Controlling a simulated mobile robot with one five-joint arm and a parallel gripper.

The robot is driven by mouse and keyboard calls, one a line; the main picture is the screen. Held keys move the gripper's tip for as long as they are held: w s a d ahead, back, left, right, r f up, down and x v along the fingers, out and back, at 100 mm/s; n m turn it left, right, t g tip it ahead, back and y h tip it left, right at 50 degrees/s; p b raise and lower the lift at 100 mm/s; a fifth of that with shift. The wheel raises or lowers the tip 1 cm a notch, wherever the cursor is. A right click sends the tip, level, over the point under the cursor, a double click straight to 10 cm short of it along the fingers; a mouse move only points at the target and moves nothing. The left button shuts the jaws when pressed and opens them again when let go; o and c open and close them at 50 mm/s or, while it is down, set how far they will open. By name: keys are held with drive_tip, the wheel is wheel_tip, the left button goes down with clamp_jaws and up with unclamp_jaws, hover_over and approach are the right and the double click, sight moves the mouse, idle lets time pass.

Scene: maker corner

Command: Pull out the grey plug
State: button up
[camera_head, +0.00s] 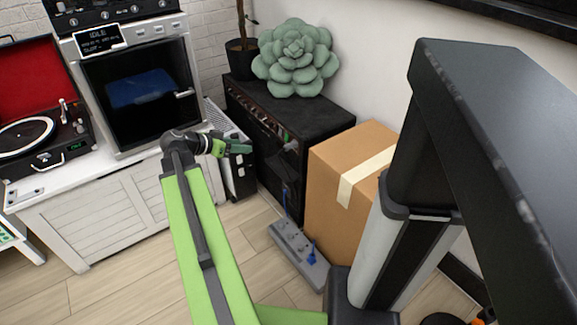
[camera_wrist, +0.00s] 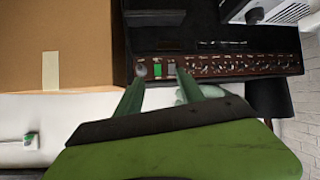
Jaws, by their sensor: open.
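The grey plug (camera_head: 291,145) sticks out of the control panel on the front of the black amplifier (camera_head: 310,118), at the end nearest the cardboard box. In the wrist view a round grey end, which looks like the plug (camera_wrist: 141,69), is on the panel beside a green switch. My gripper (camera_head: 244,147) is open and empty, in front of the amplifier and left of the plug in the head view. In the wrist view my gripper (camera_wrist: 160,76) points at the panel; its left fingertip overlaps the plug's lower edge. I see no clear contact.
The cardboard box (camera_head: 345,190) stands right beside the amplifier. A grey power strip (camera_head: 290,246) with a blue plug lies on the floor in front. A large succulent (camera_head: 296,58) sits on the amplifier. A white cabinet (camera_head: 110,210) stands at left. Floor before the amplifier is partly clear.

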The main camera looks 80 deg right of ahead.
sight(288, 145)
drive_tip(key=s+d+f+m+g+b, duration=0.2)
drive_tip(key=s+d+m+b, duration=0.1)
drive_tip(key=s, duration=0.6)
drive_tip(key=shift+s+d+f, duration=0.15)
drive_tip(key=shift+s+d, duration=0.1)
drive_tip(key=shift+d, duration=0.1)
drive_tip(key=b+x, duration=0.3)
drive_tip(key=x, duration=0.4)
drive_tip(key=shift+s+d+f, duration=0.1)
drive_tip(key=shift+f, duration=0.05)
drive_tip(key=shift+x, duration=0.8)
drive_tip(key=shift+c, duration=0.2)
clamp_jaws()
